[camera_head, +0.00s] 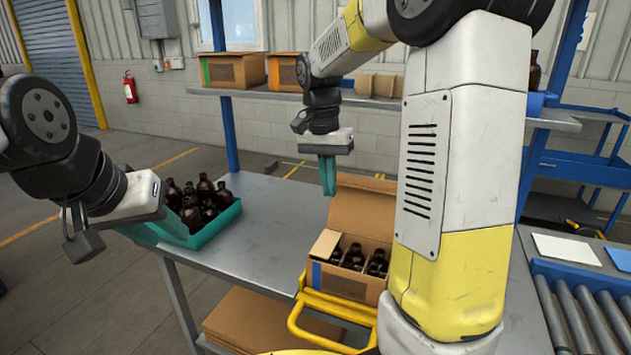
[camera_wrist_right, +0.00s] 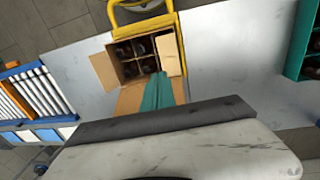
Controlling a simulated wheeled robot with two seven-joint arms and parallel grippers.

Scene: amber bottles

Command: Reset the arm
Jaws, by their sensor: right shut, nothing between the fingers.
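My right gripper (camera_head: 328,190) hangs point-down above the back of an open cardboard box (camera_head: 345,285). Its teal fingers are together and empty; they also show in the right wrist view (camera_wrist_right: 158,80). The box holds several amber bottles (camera_head: 353,258) in divided cells, also seen in the right wrist view (camera_wrist_right: 133,50). My left gripper (camera_head: 172,232) is at the left, beside a teal tray (camera_head: 222,222) of amber bottles (camera_head: 205,190). Its fingers overlap the tray's near side in the picture, so I cannot tell their opening or whether they touch.
The box sits by a yellow tubular frame (camera_head: 296,318) at the grey table's (camera_head: 265,235) front. A shelf (camera_head: 270,94) with cardboard boxes (camera_head: 232,70) runs behind. A roller conveyor (camera_head: 580,310) is at the right. The table between tray and box is clear.

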